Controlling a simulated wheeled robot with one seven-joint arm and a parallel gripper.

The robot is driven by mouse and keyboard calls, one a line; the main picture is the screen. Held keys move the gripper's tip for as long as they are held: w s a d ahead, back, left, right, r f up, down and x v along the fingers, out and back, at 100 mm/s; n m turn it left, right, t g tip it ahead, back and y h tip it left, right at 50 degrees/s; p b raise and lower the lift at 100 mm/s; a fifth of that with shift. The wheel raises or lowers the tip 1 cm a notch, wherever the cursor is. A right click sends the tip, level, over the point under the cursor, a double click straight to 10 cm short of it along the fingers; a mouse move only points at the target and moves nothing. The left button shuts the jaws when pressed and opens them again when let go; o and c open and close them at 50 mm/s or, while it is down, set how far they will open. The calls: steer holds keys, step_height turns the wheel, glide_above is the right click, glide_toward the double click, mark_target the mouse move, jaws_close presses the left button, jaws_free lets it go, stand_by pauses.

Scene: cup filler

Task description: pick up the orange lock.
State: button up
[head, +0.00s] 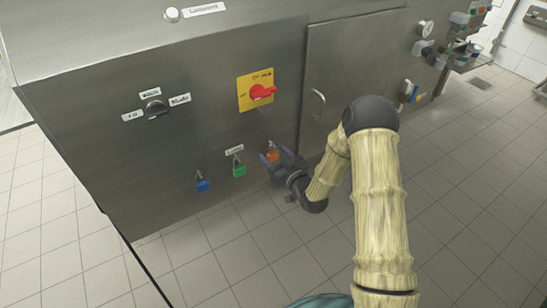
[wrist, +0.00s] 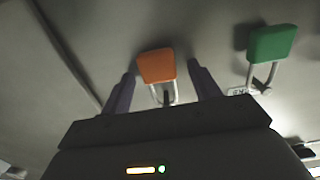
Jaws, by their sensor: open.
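The orange lock (head: 273,155) hangs by its shackle on the steel cabinet front, to the right of the green lock (head: 239,169). My gripper (head: 273,165) is at the orange lock, and its dark fingers partly cover the lock in the head view. In the wrist view the orange lock (wrist: 157,66) shows upside down between my two open fingers (wrist: 162,82), with its grey shackle below the body. Gaps show on both sides of the lock there, so I see no grip on it. The green lock (wrist: 271,44) is outside the fingers to the right.
A blue lock (head: 203,185) hangs left of the green one. A red switch on a yellow plate (head: 256,91) sits above the locks. A cabinet door with a handle (head: 318,104) is to the right. Tiled floor (head: 230,255) lies open below.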

steer(key=shift+c, duration=0.2)
stand_by(0.3)
steer(key=c, duration=1.1)
steer(key=shift+r+p, duration=0.3)
steer(key=shift+r, duration=0.3)
steer(key=shift+s+d+r, duration=0.15)
steer(key=shift+r, duration=0.1)
steer(key=v, duration=0.6)
steer(key=p+v, duration=0.1)
steer(key=v, duration=0.4)
steer(key=f+p+v, duration=0.1)
steer(key=v, duration=0.5)
steer(key=shift+s+d, duration=0.1)
steer(key=shift+s, duration=0.25)
